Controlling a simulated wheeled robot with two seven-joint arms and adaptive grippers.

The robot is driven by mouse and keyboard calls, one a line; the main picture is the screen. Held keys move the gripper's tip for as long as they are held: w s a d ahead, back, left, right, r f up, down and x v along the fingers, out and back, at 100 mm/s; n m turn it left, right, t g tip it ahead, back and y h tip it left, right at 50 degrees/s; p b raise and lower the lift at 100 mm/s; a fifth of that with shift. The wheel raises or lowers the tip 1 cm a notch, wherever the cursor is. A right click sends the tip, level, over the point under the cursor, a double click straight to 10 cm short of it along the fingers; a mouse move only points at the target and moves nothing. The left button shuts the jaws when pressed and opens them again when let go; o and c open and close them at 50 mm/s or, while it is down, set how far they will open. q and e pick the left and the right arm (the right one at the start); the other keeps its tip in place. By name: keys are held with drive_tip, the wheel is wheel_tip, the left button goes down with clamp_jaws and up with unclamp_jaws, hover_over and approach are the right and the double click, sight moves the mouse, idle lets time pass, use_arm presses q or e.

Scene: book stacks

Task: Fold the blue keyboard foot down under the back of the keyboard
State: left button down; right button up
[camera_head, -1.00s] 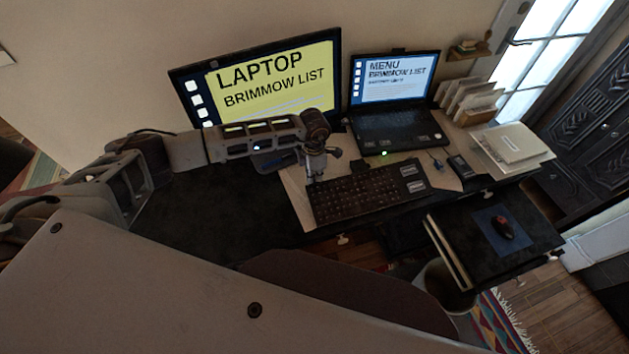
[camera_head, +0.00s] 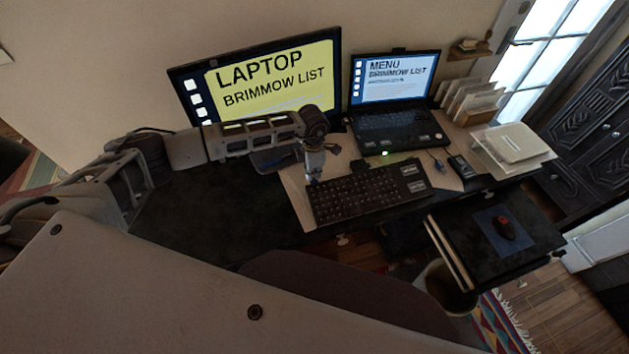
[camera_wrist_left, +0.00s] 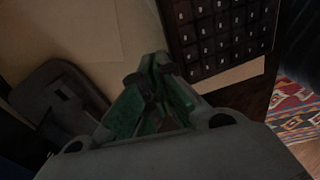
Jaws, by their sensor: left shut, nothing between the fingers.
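The dark keyboard (camera_head: 368,194) lies on the desk mat in front of the laptop; its keys also show at the top right of the left wrist view (camera_wrist_left: 225,35). I cannot make out the blue foot in either current view. My left gripper (camera_head: 313,181) points down at the keyboard's back left corner. In the left wrist view its green-padded fingers (camera_wrist_left: 151,75) are shut with nothing visible between them, just left of the keyboard's edge. I cannot tell whether they touch the mat. My right gripper is in neither view.
The monitor (camera_head: 270,85) stands behind my left arm, its dark base (camera_head: 275,160) left of the gripper. The laptop (camera_head: 395,130) is behind the keyboard. Papers (camera_head: 510,145) lie at the right. The desk's left front (camera_head: 215,205) is clear.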

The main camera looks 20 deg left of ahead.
use_arm(q)
drive_tip(key=shift+w+a, duration=0.15)
drive_tip(key=shift+w, duration=0.1)
idle(0.8)
drive_tip(key=shift+f+b, duration=0.65)
drive_tip(key=shift+b, duration=0.1)
idle(0.4)
drive_tip(key=shift+f+b, duration=0.75)
drive_tip(key=shift+f, duration=0.15)
idle(0.6)
drive_tip(key=shift+w+a+b, duration=0.4)
drive_tip(key=shift+w+b, duration=0.05)
drive_tip(key=shift+w, duration=0.15)
drive_tip(key=shift+r, duration=0.2)
idle(0.5)
wheel_tip(320, 180, up, 10)
drive_tip(key=p, duration=0.5)
drive_tip(key=shift+f, duration=0.15)
idle(1.1)
drive_tip(key=shift+s+f, duration=0.1)
idle(0.5)
